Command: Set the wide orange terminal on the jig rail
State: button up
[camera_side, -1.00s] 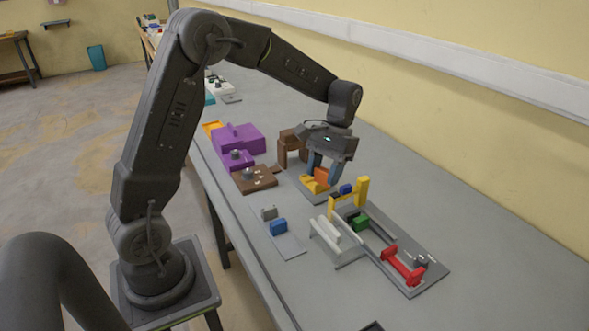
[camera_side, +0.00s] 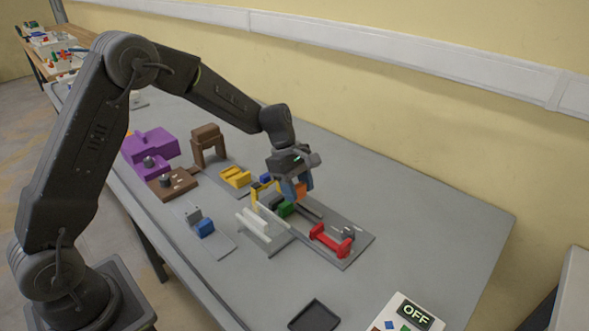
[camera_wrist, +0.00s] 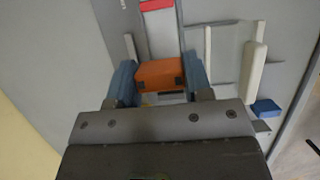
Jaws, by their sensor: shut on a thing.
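My gripper (camera_side: 299,198) has blue fingers and is shut on the orange terminal (camera_side: 302,188), which is partly hidden by a finger in the side view. In the wrist view the orange terminal (camera_wrist: 160,75) lies crosswise between both fingers. It is over the far part of the grey jig (camera_side: 357,247). The jig carries a yellow gate (camera_side: 256,193), a green block (camera_side: 284,209) and a red clamp-like piece (camera_side: 331,240). The red piece also shows at the top of the wrist view (camera_wrist: 155,5). I cannot tell whether the terminal touches the rail.
A yellow holder (camera_side: 236,177) and brown arch (camera_side: 208,142) stand behind left. White bars (camera_side: 258,226) stand left of the jig. A blue block (camera_side: 205,228) sits on a grey plate. A dark tray (camera_side: 314,316) and an OFF sign box (camera_side: 410,312) are in front. The bench's right is clear.

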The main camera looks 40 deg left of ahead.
aim_at(302, 225)
jog(key=shift+f, duration=3.9)
